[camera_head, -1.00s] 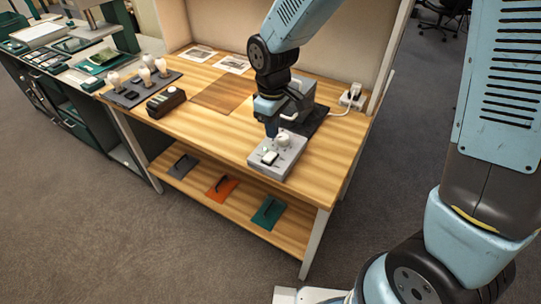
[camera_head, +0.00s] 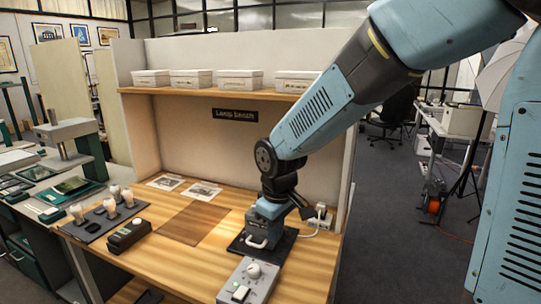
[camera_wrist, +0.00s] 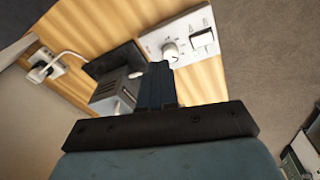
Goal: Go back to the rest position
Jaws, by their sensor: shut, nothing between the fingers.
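My gripper (camera_head: 259,221) hangs over the right part of the wooden lamp bench (camera_head: 205,255), in front of the grey box on its dark mat (camera_head: 287,240). It hides most of that box in the head view. In the wrist view its dark blue fingers (camera_wrist: 156,84) are together with nothing held. There the grey box (camera_wrist: 108,95) lies just left of the fingers. The light grey control box (camera_wrist: 180,40) with a round knob and a rocker switch lies to their right. The control box (camera_head: 247,282) also shows below my gripper in the head view.
A shelf (camera_head: 160,91) with several white archival boxes runs behind my arm. A power strip (camera_head: 319,221) with a white cord is at the right. A bulb tray (camera_head: 100,222) and a dark block (camera_head: 128,236) stand left. The brown mat (camera_head: 190,224) is bare.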

